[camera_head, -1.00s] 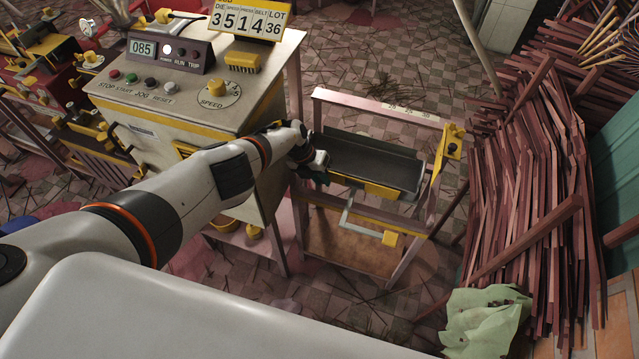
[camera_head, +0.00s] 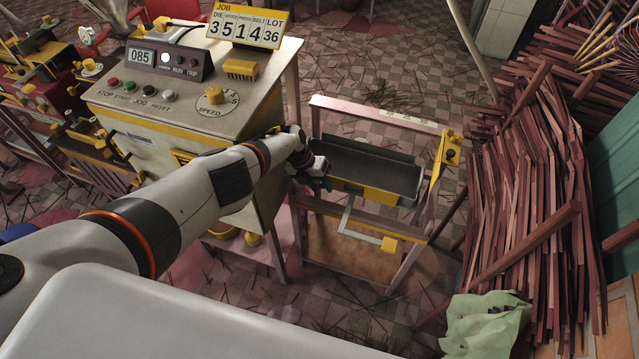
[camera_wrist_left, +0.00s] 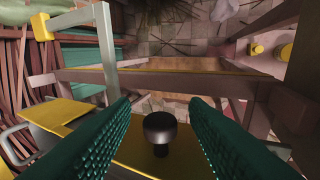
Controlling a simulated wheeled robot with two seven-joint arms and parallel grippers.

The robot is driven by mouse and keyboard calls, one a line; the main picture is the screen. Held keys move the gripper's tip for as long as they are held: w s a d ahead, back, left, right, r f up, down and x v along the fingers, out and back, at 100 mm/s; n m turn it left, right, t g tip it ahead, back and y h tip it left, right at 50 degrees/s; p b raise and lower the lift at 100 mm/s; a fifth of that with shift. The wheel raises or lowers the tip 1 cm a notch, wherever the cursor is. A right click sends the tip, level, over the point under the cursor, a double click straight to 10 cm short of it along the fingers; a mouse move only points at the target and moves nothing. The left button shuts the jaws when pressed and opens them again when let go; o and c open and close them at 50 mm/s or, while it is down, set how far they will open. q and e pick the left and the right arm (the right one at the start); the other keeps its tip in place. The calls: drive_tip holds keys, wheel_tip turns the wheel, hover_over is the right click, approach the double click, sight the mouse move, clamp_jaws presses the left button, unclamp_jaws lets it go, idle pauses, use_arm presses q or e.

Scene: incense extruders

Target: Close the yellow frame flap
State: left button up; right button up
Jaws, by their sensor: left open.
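A yellow panel (camera_head: 368,193), which looks like the flap, runs along the front of a dark tray (camera_head: 375,165) in the pinkish metal frame. My left gripper (camera_head: 325,181) is at the panel's left end; its tips are small and partly hidden by my wrist there. In the left wrist view its green ridged fingers (camera_wrist_left: 160,105) are open. A black round knob (camera_wrist_left: 160,130) stands between them on a yellow surface (camera_wrist_left: 135,152), with a gap visible on both sides. My right gripper is not in view.
A grey bent lever with a yellow end block (camera_head: 390,244) hangs below the panel. A control cabinet (camera_head: 190,110) stands left of the frame. Bundled reddish sticks (camera_head: 535,190) and a green crumpled sheet (camera_head: 487,322) are at the right. Tiled floor lies behind.

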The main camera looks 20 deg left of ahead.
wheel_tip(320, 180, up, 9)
drive_tip(key=p, duration=0.9)
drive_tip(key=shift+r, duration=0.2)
